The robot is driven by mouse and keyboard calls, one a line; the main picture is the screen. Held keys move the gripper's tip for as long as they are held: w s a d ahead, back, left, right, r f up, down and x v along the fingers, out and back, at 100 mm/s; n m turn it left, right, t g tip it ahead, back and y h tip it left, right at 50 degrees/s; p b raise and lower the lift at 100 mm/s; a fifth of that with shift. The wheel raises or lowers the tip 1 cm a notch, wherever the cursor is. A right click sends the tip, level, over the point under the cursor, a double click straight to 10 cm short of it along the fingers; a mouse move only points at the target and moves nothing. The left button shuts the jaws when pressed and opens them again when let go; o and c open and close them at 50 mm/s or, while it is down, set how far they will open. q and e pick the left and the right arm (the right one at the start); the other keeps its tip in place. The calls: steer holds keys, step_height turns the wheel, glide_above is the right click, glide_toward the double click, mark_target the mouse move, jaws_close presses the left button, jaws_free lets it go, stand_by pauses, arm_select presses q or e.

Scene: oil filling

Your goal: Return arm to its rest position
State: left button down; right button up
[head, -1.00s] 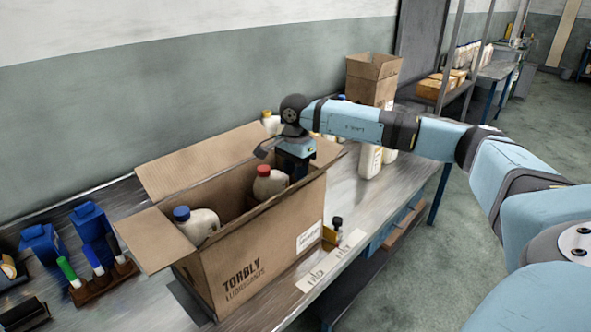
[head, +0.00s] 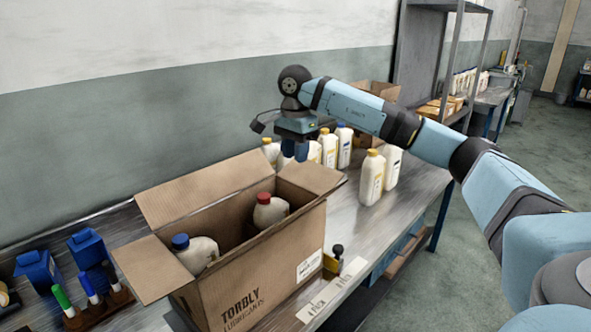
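My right arm reaches in from the right, and its gripper (head: 294,150) hangs above the back right part of an open cardboard box (head: 258,268). The gripper points down. Its fingers are small and dark against the bottles behind, so I cannot tell how far apart they are. No bottle hangs below it. In the box stand a white bottle with a red cap (head: 270,212) and a white bottle with a blue cap (head: 196,253). My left gripper is not in view.
Several white bottles (head: 371,178) stand on the metal bench behind the box. A marker rack (head: 97,308) and blue containers (head: 88,248) are at the left. A small dark-knobbed yellow object (head: 332,265) is beside the box. A second cardboard box (head: 376,90) stands farther back.

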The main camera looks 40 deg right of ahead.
steer(key=shift+r, duration=0.4)
